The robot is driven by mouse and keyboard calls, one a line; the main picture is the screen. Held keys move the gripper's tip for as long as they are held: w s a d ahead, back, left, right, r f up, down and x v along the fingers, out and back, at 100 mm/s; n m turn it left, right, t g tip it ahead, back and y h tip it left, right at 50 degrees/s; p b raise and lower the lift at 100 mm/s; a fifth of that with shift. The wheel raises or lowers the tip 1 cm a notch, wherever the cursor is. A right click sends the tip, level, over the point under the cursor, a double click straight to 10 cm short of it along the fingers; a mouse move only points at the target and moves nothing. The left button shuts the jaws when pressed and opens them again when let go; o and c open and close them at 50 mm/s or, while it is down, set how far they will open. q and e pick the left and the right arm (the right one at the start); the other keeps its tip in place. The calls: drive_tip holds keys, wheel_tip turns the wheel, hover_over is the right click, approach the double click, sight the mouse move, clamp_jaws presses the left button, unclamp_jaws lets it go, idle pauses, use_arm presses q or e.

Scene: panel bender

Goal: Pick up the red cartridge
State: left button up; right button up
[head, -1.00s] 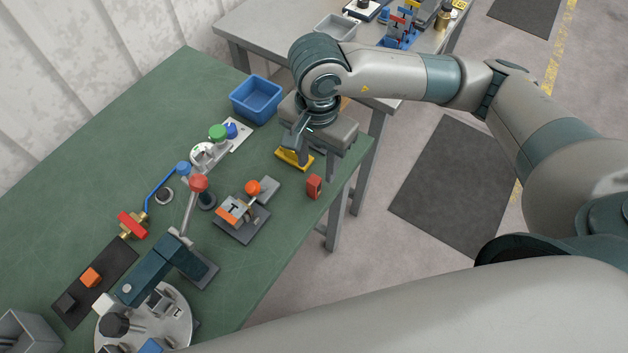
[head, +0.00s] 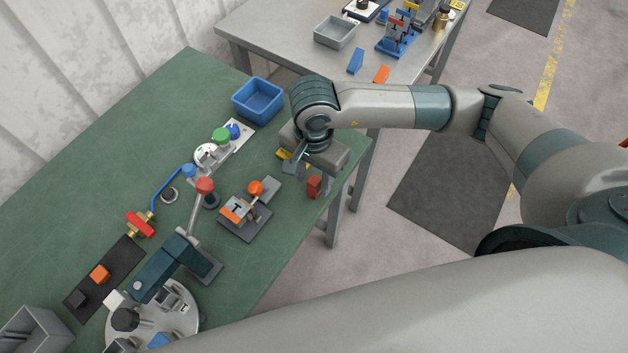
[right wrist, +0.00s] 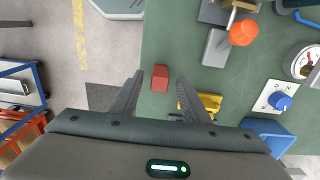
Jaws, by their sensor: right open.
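The red cartridge (head: 314,187) is a small red block near the right edge of the green table (head: 110,125). In the right wrist view the red cartridge (right wrist: 160,78) lies between the lines of my two fingers, beyond their tips. My right gripper (head: 303,163) is just above and behind it in the head view; in the right wrist view the right gripper (right wrist: 160,80) is open with nothing between its fingers. The cartridge stands apart from the fingers as far as I can tell. My left gripper is not in view.
A yellow part (right wrist: 208,103) lies close beside my right fingers. A clamp fixture with an orange knob (head: 255,188) is left of the cartridge. A blue bin (head: 258,113) stands behind. The table edge is close on the cartridge's right.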

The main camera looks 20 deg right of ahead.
drive_tip(key=shift+f, duration=0.85)
drive_tip(key=shift+c, duration=0.3)
drive_tip(key=c, duration=1)
drive_tip(key=shift+o, duration=0.2)
drive_tip(key=shift+r, duration=0.2)
